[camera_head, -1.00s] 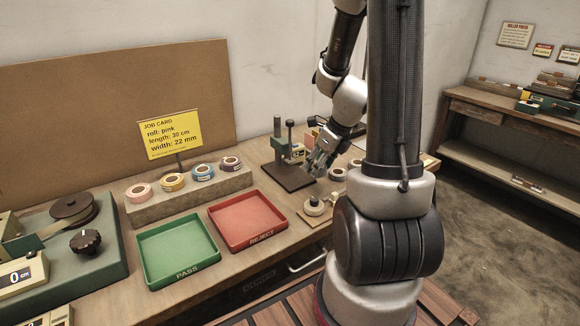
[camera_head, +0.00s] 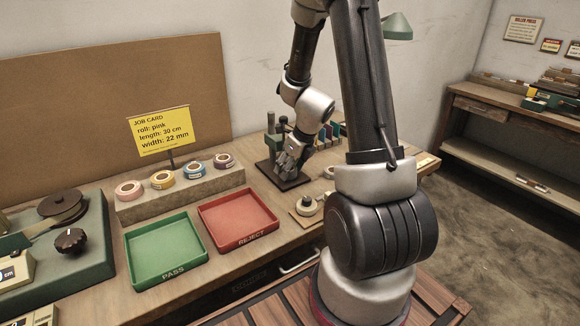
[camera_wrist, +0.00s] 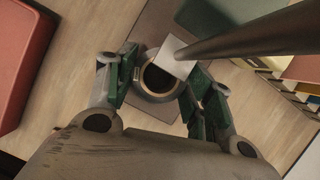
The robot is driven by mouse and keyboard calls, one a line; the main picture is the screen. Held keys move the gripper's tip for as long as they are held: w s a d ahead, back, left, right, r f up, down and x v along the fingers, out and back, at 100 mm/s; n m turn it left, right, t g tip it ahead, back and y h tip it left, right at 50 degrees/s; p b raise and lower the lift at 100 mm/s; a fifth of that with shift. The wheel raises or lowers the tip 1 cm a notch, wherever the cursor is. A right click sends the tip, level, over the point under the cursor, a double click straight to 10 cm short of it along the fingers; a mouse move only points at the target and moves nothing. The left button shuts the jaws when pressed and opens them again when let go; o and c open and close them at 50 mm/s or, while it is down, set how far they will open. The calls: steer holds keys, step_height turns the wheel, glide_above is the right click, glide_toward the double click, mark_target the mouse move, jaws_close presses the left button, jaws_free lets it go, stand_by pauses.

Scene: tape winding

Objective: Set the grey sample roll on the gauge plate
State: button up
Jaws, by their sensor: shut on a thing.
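My gripper (camera_wrist: 153,84) is shut on the grey sample roll (camera_wrist: 154,97), a pale ring with a dark hollow, one green-sided finger on each side. In the head view my gripper (camera_head: 286,168) points down over the dark gauge plate (camera_head: 294,185) and hides the roll. The gauge plate also shows in the wrist view (camera_wrist: 150,25), below and behind the roll. I cannot tell whether the roll touches the plate. The gauge's dark post (camera_wrist: 255,36) crosses the upper right of the wrist view, close to the roll, with a small white square (camera_wrist: 173,56) beside it.
The red REJECT tray (camera_head: 238,218) and green PASS tray (camera_head: 165,252) lie left of the plate. Several tape rolls stand on a block (camera_head: 183,190) behind them. A small white roll (camera_head: 307,205) on a board stands in front of the plate.

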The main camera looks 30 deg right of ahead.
steer(key=o, duration=0.9)
steer(key=shift+f, duration=0.1)
steer(key=s+a+r+n, duration=0.1)
steer(key=s+r+n, duration=0.3)
steer(key=r, duration=0.4)
steer(key=s+a+r+n, duration=0.1)
steer(key=s+r+n, duration=0.3)
steer(key=r, duration=0.5)
steer(key=shift+s+a+r+n+h, duration=0.4)
steer(key=shift+s+r+n, duration=0.95)
steer(key=shift+s+n, duration=2.05)
steer(key=shift+s+a+r+n+h, duration=0.1)
steer(key=shift+s+a+r+n, duration=1.05)
steer(key=shift+n, duration=3.65)
steer(key=shift+s+r+n+h, duration=0.2)
steer(key=shift+s+r+n, duration=1.35)
steer(key=shift+s+n, duration=2.2)
steer(key=shift+w+n, duration=0.35)
steer(key=shift+w, duration=0.1)
